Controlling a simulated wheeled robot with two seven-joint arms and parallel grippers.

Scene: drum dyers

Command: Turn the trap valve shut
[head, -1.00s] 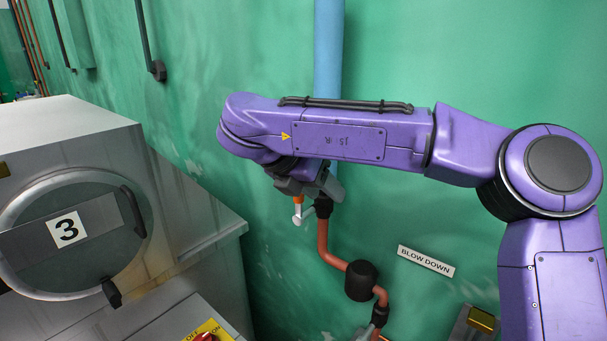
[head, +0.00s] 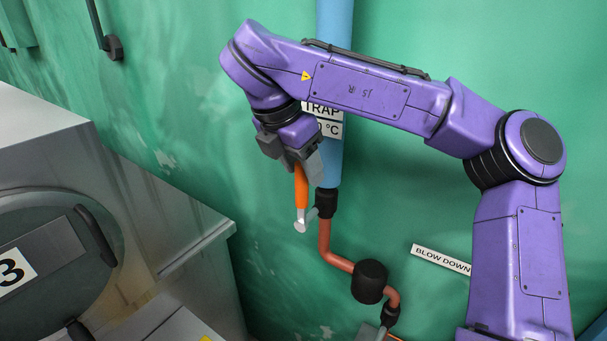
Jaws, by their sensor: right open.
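The trap valve has an orange lever handle (head: 301,188) on a silver hub (head: 301,224), beside the copper-coloured pipe at the foot of the blue pipe. The handle stands roughly upright in the head view. My right gripper (head: 294,165) is open at the handle's upper end, and its fingers hide the tip. I cannot tell whether the fingers touch the handle. A white TRAP label (head: 329,128) on the blue pipe is partly hidden by my right arm. My left gripper is not in view.
The blue pipe (head: 329,165) runs down the green wall into a copper-coloured pipe (head: 336,258) with a black trap body (head: 369,281). A BLOW DOWN label (head: 440,259) is to the right. A grey drum machine (head: 150,215) marked 3 stands at left.

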